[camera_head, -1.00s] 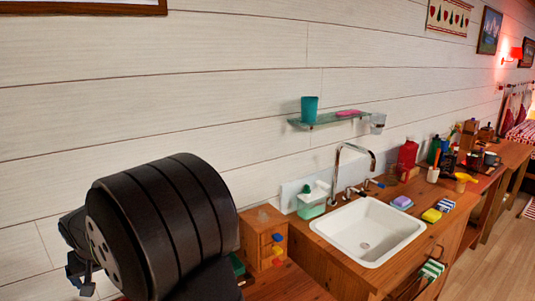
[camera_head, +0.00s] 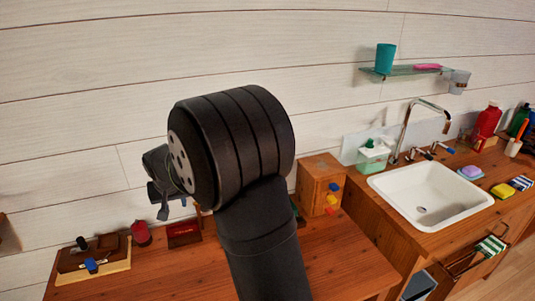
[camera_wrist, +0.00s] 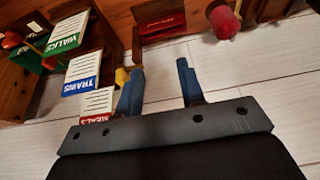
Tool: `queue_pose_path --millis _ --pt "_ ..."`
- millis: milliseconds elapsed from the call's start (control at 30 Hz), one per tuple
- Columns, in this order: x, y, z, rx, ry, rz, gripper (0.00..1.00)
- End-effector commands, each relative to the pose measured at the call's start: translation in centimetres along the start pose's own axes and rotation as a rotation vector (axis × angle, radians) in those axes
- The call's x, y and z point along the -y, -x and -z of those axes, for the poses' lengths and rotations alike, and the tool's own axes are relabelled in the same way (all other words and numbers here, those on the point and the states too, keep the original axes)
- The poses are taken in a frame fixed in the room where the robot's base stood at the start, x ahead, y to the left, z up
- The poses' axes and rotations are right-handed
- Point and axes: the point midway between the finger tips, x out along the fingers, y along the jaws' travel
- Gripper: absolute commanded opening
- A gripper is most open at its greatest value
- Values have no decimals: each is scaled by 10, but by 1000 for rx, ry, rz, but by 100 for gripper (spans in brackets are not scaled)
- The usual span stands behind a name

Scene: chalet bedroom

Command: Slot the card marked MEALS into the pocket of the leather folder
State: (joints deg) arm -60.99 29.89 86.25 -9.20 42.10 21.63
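The MEALS card (camera_wrist: 96,104) is white with a red label. It shows in the wrist view just left of my gripper, partly hidden by the gripper's body. My gripper (camera_wrist: 158,70) is open, with nothing between its two blue-grey fingers. In the head view my gripper (camera_head: 162,200) is in the air over the wooden desk, partly behind my arm. The cards are not readable there. A flat brown thing (camera_head: 92,256), perhaps the leather folder, lies at the desk's left on a pale board. Its pocket cannot be made out.
TRAINS (camera_wrist: 82,75) and WALKS (camera_wrist: 67,36) cards stand beyond the MEALS card. A red box (camera_head: 184,234) and a round red object (camera_head: 141,234) sit at the desk's back. A small drawer box (camera_head: 320,184) stands right. The desk's front (camera_head: 180,280) is clear.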

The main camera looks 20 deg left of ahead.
Motion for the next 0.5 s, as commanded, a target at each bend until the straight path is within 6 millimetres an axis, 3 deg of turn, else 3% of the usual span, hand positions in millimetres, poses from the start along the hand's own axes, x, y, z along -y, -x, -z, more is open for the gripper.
queue_pose_path --millis 333,500 --pt "-3 0 5 5 -27 -4 33" --pt "-24 2 43 51 -246 -37 33"
